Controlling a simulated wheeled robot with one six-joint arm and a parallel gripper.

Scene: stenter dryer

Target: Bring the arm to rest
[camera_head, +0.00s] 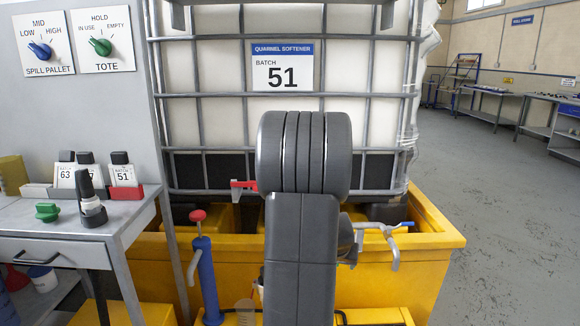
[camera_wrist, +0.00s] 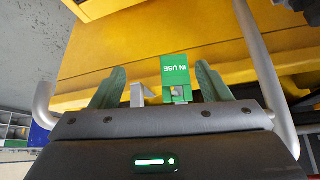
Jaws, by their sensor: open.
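My gripper (camera_wrist: 160,88) shows in the wrist view with its two greenish fingers spread apart. A green tag reading IN USE (camera_wrist: 175,72) appears upside down between the fingers, nearer the right one. A small grey metal piece is at its lower end. I see no finger closed on the tag, and I cannot tell how far beyond the fingertips it is. In the head view my arm (camera_head: 302,220) stands upright in front of the caged white tote (camera_head: 200,75) and hides my gripper.
The yellow spill pallet (camera_head: 437,243) surrounds the tote's base. A blue hand pump (camera_head: 207,280) stands left of my arm, a blue-handled valve (camera_head: 385,228) right of it. A grey bench (camera_head: 95,228) holds labelled bottles at left. Open floor (camera_head: 510,225) lies at right.

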